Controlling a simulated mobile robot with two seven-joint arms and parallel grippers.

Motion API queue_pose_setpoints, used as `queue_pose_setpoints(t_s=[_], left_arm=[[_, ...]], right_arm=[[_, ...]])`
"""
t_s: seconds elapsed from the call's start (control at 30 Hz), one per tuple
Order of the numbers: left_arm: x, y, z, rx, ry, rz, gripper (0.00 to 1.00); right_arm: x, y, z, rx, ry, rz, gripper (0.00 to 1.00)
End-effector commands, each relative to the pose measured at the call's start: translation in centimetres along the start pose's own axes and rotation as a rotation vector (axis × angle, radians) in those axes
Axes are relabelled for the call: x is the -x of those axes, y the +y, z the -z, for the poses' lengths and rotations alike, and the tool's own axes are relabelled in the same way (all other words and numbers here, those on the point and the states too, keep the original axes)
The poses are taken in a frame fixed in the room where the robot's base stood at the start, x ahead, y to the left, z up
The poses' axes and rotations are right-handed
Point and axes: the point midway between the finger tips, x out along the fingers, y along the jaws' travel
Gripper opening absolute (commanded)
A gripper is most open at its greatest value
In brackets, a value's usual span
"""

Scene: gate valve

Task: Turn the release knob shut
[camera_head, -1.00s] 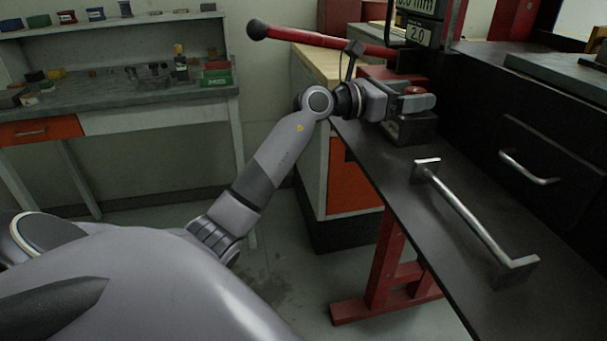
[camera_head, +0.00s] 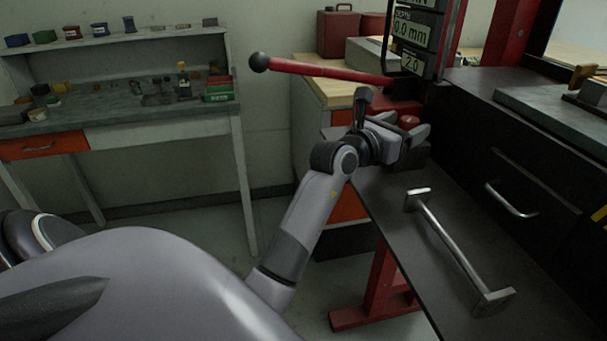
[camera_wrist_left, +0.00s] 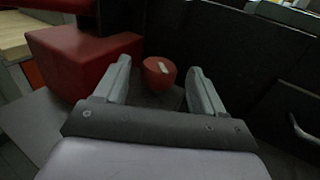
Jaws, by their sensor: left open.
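The release knob (camera_wrist_left: 159,73) is a round red knob with a small pale mark on its top. In the left wrist view it sits between and a little beyond the two fingers of my left gripper (camera_wrist_left: 158,80). The gripper is open, with a gap on each side of the knob. In the head view the red knob (camera_head: 408,121) shows behind my left gripper (camera_head: 418,132), partly hidden by the hand. I cannot tell whether a finger touches it. My right gripper is in neither view.
A red lever (camera_head: 325,70) with a black ball end reaches left above my wrist. A red block (camera_wrist_left: 80,62) stands left of the fingers. A metal bar handle (camera_head: 455,245) lies along the dark bench top (camera_head: 400,200). A black drawer unit (camera_head: 475,130) stands at right.

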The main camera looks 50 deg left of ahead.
Motion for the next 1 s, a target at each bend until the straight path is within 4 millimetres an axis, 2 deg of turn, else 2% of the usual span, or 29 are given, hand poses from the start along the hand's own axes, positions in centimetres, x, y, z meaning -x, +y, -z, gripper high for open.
queue_pose_setpoints(t_s=[0.37, 0.7, 1.0], left_arm=[[6.2, 0.1, 0.2, -0.003, 0.000, 0.000, 0.70], [8.3, -3.1, -2.6, 0.230, -0.226, 0.139, 0.70], [10.9, -4.0, -4.7, 0.492, -0.403, 0.218, 0.70]], right_arm=[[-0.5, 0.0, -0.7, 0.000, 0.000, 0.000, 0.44], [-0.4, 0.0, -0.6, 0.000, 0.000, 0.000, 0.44], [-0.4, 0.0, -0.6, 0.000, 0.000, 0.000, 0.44]])
